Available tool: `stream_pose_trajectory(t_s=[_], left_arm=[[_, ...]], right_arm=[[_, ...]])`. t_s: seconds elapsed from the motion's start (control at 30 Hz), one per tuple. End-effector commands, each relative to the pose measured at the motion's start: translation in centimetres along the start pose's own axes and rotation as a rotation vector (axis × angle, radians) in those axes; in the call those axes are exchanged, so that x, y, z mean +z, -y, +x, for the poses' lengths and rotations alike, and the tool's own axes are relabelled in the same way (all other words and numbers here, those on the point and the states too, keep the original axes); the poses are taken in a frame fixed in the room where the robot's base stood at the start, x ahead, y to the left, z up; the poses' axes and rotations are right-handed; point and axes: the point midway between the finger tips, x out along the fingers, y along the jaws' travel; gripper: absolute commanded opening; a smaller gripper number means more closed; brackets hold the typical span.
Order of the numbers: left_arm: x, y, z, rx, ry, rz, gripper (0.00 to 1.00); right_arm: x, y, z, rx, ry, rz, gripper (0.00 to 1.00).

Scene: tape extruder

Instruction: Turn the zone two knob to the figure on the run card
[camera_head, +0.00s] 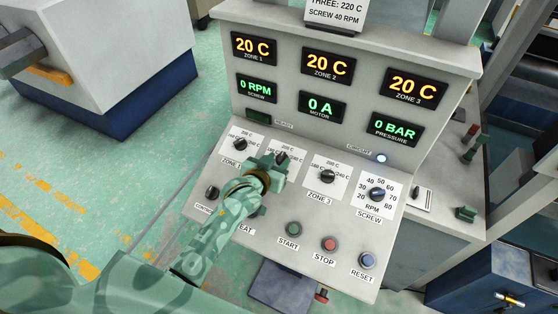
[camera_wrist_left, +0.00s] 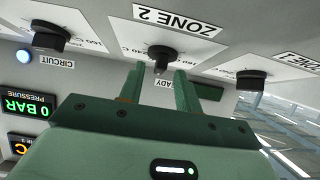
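The zone 2 knob (camera_head: 283,157) is a small black knob on a white dial plate, partly hidden by my left gripper (camera_head: 271,169) in the head view. In the left wrist view the zone 2 knob (camera_wrist_left: 162,52) shows just beyond and between the tips of my left gripper (camera_wrist_left: 160,70). The two green fingers stand apart with nothing held. I cannot tell whether they touch the knob. The run card (camera_head: 336,13) is cut off at the top; it reads "THREE: 220 C" and "SCREW 40 RPM", and its zone two line is out of view. My right gripper is not in view.
The zone 1 knob (camera_head: 240,144) and zone 3 knob (camera_head: 327,176) flank the zone 2 dial, with the screw knob (camera_head: 376,194) further right. START (camera_head: 293,229), STOP (camera_head: 329,244) and RESET (camera_head: 367,260) buttons sit below. The zone 2 display (camera_head: 327,66) reads 20 C.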

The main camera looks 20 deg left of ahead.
Motion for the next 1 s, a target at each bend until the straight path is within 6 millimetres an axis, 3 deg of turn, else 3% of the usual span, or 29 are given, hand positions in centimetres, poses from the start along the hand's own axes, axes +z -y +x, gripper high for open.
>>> stream_pose_trajectory(t_s=[0.13,0.43,0.47,0.57,0.6,1.0], left_arm=[[0.0,0.0,1.4,0.0,0.0,0.0,0.34],[0.0,0.0,1.7,0.0,0.0,0.0,0.34],[0.0,0.0,1.7,0.0,0.0,0.0,0.31],[0.0,0.0,1.7,0.0,0.0,0.0,0.03],[0.0,0.0,1.7,0.0,0.0,0.0,0.0],[-0.1,0.2,1.6,0.037,0.002,0.039,0.0]], right_arm=[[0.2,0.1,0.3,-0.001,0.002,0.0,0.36],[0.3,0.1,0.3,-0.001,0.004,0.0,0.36],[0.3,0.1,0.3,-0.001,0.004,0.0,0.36],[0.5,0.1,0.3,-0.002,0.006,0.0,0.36],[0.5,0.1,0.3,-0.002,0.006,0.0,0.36],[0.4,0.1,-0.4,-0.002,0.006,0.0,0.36]])
